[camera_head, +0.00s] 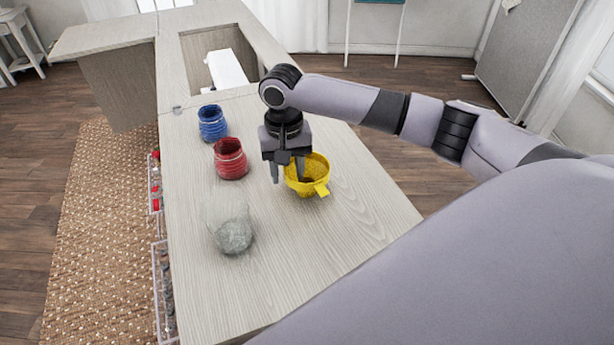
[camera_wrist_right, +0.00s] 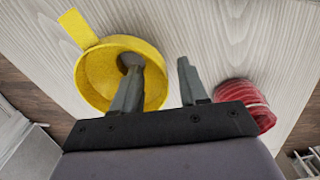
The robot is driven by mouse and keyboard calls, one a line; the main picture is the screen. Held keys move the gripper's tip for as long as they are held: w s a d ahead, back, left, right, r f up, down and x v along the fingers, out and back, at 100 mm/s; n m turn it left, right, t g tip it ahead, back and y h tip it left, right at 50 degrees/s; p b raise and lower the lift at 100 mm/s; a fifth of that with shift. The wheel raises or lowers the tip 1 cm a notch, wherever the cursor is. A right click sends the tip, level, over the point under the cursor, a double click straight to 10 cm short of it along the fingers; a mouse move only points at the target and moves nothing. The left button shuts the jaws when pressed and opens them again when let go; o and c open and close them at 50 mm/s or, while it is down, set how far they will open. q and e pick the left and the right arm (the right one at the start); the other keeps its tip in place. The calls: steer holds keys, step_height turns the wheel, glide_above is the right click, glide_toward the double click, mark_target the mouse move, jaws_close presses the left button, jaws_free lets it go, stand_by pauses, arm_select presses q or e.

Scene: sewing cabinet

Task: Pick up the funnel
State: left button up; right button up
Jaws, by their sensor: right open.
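The yellow funnel (camera_head: 317,178) stands on the light wooden cabinet top, its wide mouth up and its tab toward the lower right. It also shows in the right wrist view (camera_wrist_right: 90,72). My right gripper (camera_head: 288,174) is open and points down at the funnel's left side. In the right wrist view one finger reaches over the funnel's mouth and the other is outside its rim, toward the red jar, so the rim lies between them. I cannot tell whether either finger touches it. My left gripper is not in view.
A red jar (camera_head: 231,160) stands left of the funnel and shows close to my outer finger in the right wrist view (camera_wrist_right: 248,100). The cabinet top (camera_head: 330,245) is clear at the front right.

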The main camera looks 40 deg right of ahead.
steer(key=shift+f, duration=0.25)
jaws_close()
